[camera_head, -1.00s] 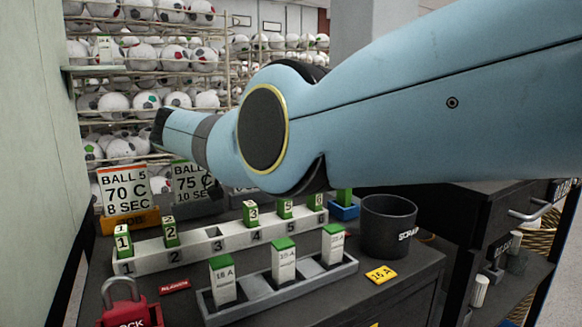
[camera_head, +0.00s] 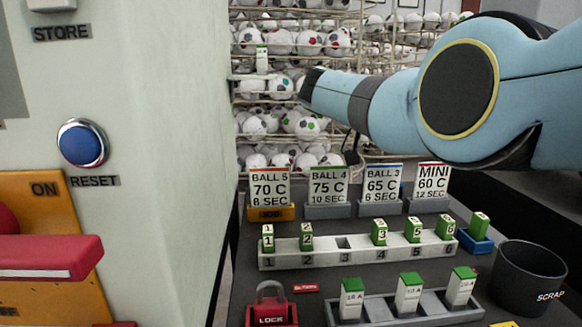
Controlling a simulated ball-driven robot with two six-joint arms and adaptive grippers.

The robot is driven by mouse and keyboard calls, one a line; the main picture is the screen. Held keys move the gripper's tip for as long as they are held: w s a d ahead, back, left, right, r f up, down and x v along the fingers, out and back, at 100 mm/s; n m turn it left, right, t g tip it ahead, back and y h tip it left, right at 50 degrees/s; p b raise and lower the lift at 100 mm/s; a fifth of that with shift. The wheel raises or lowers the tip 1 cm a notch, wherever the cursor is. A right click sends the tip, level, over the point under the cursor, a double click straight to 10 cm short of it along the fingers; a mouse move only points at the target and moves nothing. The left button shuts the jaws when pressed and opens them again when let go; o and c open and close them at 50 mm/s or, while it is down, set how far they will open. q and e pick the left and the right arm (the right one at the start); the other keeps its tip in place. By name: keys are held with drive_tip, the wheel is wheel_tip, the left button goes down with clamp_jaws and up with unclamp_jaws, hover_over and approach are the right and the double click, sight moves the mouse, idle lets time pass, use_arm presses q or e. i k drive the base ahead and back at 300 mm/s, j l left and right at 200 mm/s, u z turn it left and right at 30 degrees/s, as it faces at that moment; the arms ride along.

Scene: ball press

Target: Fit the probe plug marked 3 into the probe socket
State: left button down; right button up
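The rack's slot 3 is empty. Plugs marked 1 (camera_head: 268,238), 2 (camera_head: 306,237), 5 (camera_head: 413,230) and 6 (camera_head: 446,227) stand in the other slots. I cannot identify the probe socket for certain. A white piece with a green top (camera_head: 262,60) stands on a small ledge by the panel edge; its marking is unreadable. My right gripper (camera_head: 311,86) is a dark end high above the rack, apart from it; its fingers are unclear. My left gripper is out of view.
A pale panel (camera_head: 190,200) with a blue RESET button (camera_head: 83,143) fills the left. Sign cards (camera_head: 330,188) stand behind the rack. In front are a grey tray (camera_head: 376,309) of fuses and a red lock (camera_head: 271,308). A scrap bin (camera_head: 527,280) is at right.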

sight(327, 252)
drive_tip(key=k, duration=1)
